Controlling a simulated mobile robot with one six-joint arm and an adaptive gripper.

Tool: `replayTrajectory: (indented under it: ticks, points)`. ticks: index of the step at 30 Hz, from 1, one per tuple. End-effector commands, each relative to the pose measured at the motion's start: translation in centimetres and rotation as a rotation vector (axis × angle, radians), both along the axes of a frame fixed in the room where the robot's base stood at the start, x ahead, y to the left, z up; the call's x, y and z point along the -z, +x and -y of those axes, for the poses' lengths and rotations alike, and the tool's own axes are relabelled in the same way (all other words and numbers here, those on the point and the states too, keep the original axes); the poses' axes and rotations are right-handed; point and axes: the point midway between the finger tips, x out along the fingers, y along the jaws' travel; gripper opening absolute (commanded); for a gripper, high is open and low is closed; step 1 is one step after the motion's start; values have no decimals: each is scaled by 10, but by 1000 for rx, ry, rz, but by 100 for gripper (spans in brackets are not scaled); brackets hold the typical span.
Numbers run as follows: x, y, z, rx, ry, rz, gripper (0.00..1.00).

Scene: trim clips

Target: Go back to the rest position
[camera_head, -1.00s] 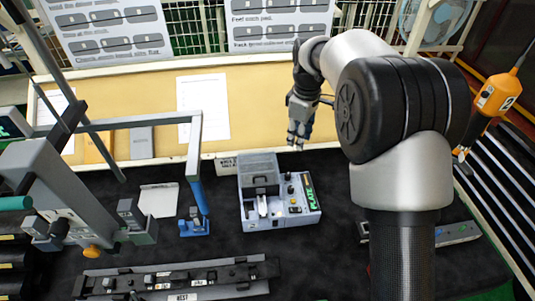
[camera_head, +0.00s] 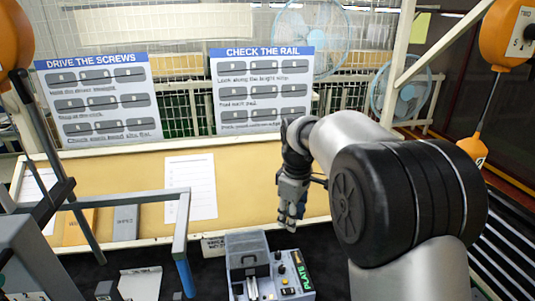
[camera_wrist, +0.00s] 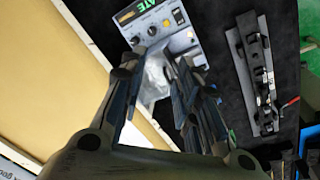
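My gripper (camera_head: 291,216) hangs fingers-down in the head view, above the far edge of the dark work surface, just behind the grey control unit (camera_head: 303,268). In the wrist view my gripper (camera_wrist: 158,68) has its fingers spread apart with nothing held between them. The control unit (camera_wrist: 146,28) lies beyond the fingertips, with its knobs, a green-lettered display and a pale, shiny part partly hidden by the fingers. I see no contact between the fingers and the unit.
A rail fixture (camera_wrist: 258,75) lies beside the unit in the wrist view. A grey post frame (camera_head: 180,222) stands at left. A tan board (camera_head: 120,180) with paper sheets lies behind. An orange hanging tool (camera_head: 473,150) is at right.

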Motion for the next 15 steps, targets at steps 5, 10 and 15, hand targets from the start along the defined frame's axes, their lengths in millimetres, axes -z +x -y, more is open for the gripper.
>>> replayTrajectory:
  ticks: [5, 10, 15]
  points:
    - [-20, -43, 8, 125, 19, 45, 30]
    - [-32, -116, 19, 324, 57, 104, 30]
    - [-22, -193, 27, 527, 106, 161, 30]
